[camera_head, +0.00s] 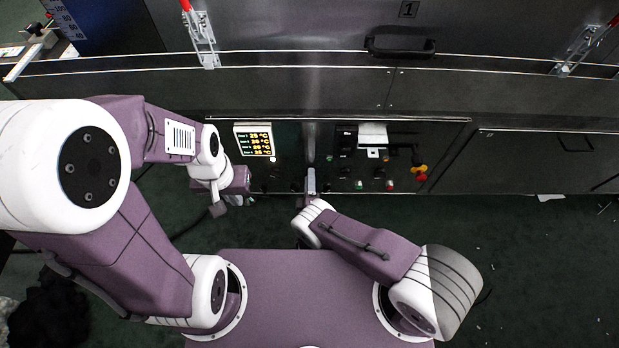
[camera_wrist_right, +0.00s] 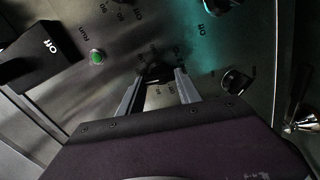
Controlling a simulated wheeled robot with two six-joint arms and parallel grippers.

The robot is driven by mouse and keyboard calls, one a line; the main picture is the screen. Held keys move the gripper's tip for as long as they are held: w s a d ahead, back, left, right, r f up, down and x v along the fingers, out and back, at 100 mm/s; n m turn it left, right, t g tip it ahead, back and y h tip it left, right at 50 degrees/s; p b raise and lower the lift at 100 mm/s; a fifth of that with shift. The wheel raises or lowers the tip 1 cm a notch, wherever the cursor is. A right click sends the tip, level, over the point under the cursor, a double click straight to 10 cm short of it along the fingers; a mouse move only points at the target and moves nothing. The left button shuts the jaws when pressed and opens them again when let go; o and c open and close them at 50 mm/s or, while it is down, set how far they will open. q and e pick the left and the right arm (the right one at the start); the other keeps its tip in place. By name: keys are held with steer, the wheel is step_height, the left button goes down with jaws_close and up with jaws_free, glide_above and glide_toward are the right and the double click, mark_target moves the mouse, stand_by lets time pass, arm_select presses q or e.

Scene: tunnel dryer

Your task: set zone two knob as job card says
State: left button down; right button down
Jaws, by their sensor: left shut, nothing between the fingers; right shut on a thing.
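My right gripper (camera_wrist_right: 158,82) is shut on a small dark knob (camera_wrist_right: 155,71) with dial numbers around it on the dryer's control panel. Its zone label is not readable, and the fingers hide part of its scale. In the head view the right gripper (camera_head: 310,182) meets the panel (camera_head: 345,185) below the display. The zone display (camera_head: 259,141) shows several lines reading 25 °C. My left gripper (camera_head: 220,207) is shut and empty, to the left of the panel. A white paper or card (camera_head: 373,136) is on the panel; its text is too small to read.
In the right wrist view are another dark knob (camera_wrist_right: 236,80), a green button (camera_wrist_right: 97,57) marked Run and a black switch (camera_wrist_right: 40,58) at Off. A red emergency knob (camera_head: 421,173) is at the panel's right. Green floor lies in front.

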arm_select(q)
steer(key=shift+r, duration=0.35)
arm_select(e)
steer(key=shift+m, duration=0.8)
arm_select(q)
steer(key=shift+p, duration=0.3)
arm_select(e)
steer(key=c, duration=0.8)
jaws_free()
